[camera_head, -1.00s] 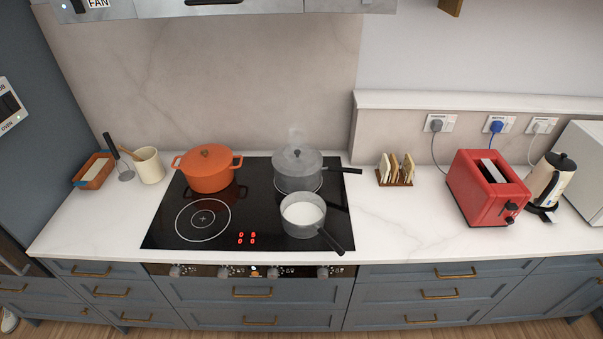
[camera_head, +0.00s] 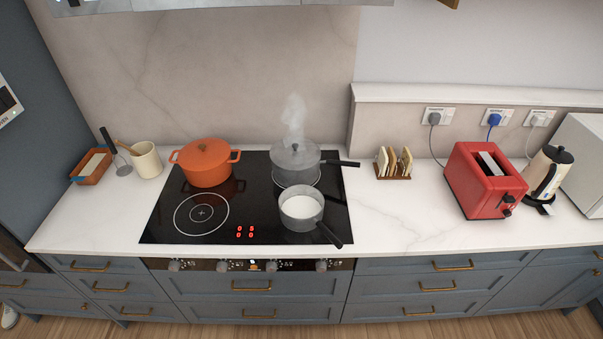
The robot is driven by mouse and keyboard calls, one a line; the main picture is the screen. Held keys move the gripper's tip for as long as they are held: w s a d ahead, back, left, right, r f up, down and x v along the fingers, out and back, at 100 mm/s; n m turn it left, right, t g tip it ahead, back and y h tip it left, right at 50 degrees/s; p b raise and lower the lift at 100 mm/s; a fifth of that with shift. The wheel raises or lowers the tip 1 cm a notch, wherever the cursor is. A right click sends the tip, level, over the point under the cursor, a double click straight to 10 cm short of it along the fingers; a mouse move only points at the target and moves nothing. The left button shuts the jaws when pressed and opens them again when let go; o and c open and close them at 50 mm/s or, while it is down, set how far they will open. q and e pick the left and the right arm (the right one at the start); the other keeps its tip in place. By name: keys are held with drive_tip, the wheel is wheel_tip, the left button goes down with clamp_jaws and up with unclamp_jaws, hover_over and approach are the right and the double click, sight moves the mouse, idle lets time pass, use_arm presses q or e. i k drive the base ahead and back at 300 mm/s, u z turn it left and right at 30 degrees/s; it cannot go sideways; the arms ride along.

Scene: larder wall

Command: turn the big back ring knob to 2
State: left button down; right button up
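A row of small grey knobs runs along the dark panel (camera_head: 200,265) on the cabinet front below the black hob (camera_head: 160,228). Two knobs are on the left, one at the far left (camera_head: 174,266) and one beside it (camera_head: 221,266). Two more are on the right, one (camera_head: 271,266) and one at the far right (camera_head: 321,266). Their markings are too small to read. Red digits (camera_head: 245,232) glow on the hob's front. A grey lidded pot (camera_head: 296,162) stands at the back right and steams. Neither of my grippers is in view.
An orange pot (camera_head: 205,163) is at the back left. A saucepan of white liquid (camera_head: 301,208) is at the front right, its handle reaching past the hob's front edge. A red toaster (camera_head: 484,181) stands right. The front-left ring is empty.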

sight(322, 266)
drive_tip(key=u, duration=1.65)
drive_tip(key=k, duration=1.35)
drive_tip(key=z, duration=1.6)
drive_tip(key=i, duration=0.55)
